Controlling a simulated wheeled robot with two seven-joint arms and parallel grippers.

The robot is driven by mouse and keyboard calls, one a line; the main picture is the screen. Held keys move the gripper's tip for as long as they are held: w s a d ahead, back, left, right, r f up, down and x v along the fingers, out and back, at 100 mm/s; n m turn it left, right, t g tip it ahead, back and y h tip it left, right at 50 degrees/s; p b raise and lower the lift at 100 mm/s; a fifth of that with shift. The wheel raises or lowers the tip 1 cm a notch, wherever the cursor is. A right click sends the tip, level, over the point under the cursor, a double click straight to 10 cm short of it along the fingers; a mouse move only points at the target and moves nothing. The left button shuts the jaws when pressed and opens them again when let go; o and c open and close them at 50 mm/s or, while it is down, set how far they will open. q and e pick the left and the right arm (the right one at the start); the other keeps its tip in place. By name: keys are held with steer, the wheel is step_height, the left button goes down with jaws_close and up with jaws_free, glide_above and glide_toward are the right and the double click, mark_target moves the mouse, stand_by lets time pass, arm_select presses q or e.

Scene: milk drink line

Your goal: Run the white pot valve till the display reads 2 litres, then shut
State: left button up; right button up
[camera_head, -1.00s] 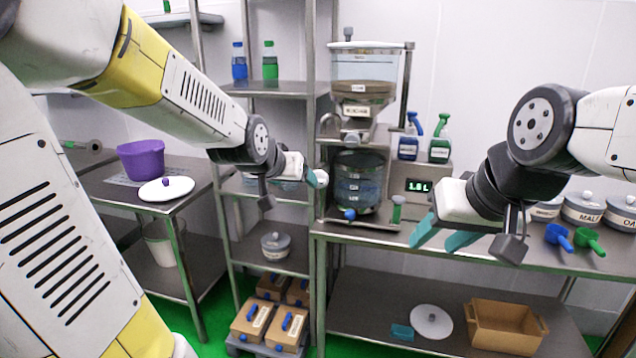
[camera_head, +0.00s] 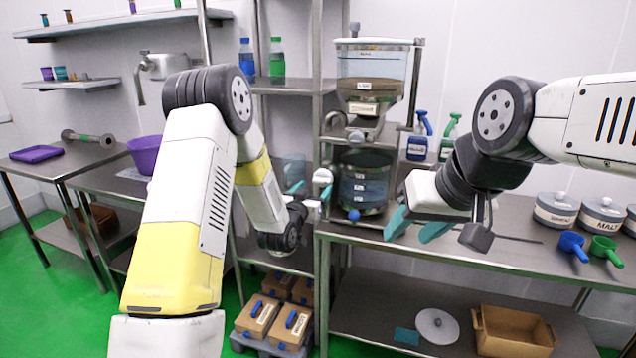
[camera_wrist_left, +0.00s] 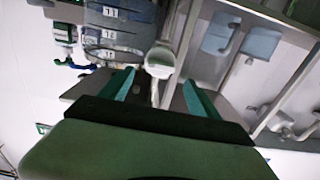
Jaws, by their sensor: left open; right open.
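A white rounded knob (camera_head: 322,176), seemingly the white valve's handle, sits at the left of the clear tank (camera_head: 362,186). In the left wrist view the white knob (camera_wrist_left: 160,60) on a thin stem shows just beyond and between my fingertips; I cannot tell whether they touch it. My left gripper (camera_head: 310,190) is open beside the knob; its teal fingers also show in the left wrist view (camera_wrist_left: 157,84). The tank holds bluish contents behind several level labels. My right gripper (camera_head: 415,228) is open and empty in front of the bench. The litre display is hidden behind my right arm.
A clear hopper (camera_head: 372,75) stands above the tank, and a blue knob (camera_head: 353,215) is at the tank's foot. Spray bottles (camera_head: 417,138), lidded pots (camera_head: 556,208) and scoops (camera_head: 572,245) stand to the right. A shelf post (camera_head: 317,60) rises close to my left gripper.

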mark_target(320, 181)
arm_select(q)
steer(key=x, duration=0.6)
steer(key=c, duration=1.3)
steer(key=shift+n, duration=0.3)
steer(key=shift+a+n, duration=0.15)
steer(key=shift+n, duration=2.45)
steer(key=o, duration=1.3)
